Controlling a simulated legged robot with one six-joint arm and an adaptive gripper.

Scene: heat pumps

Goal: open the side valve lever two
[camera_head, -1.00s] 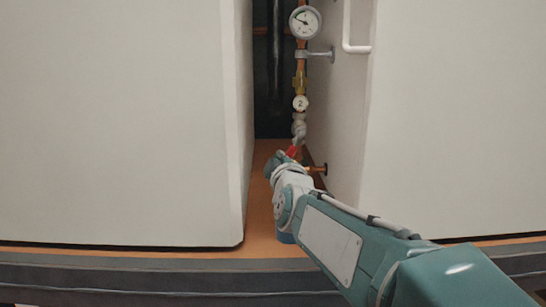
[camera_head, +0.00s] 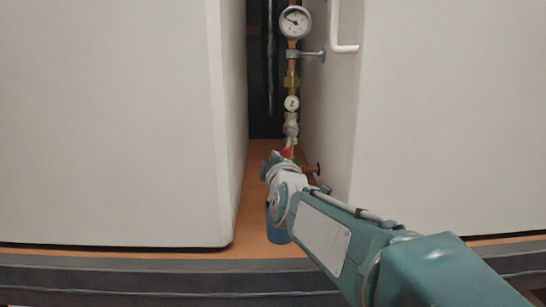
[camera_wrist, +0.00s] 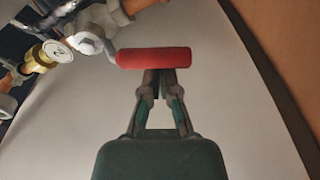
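The valve lever (camera_wrist: 153,59) is a red cylindrical handle on a grey bent arm, lying nearly level across the wrist view. In the head view only a bit of its red (camera_head: 287,152) shows just beyond my gripper. A round tag marked 2 (camera_head: 291,103) sits above it on the pipe; it also shows in the wrist view (camera_wrist: 58,52). My gripper (camera_wrist: 159,77) has its fingers drawn close together, with the tips at the lower edge of the red handle. Whether they touch it is unclear. The handle is not seen between the fingers.
A pressure gauge (camera_head: 295,22) tops the vertical copper pipe. White cabinets (camera_head: 110,120) (camera_head: 440,120) stand on both sides, leaving a narrow gap. A short copper stub (camera_head: 311,169) juts out right of my gripper. The orange floor (camera_head: 252,215) in the gap is clear at left.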

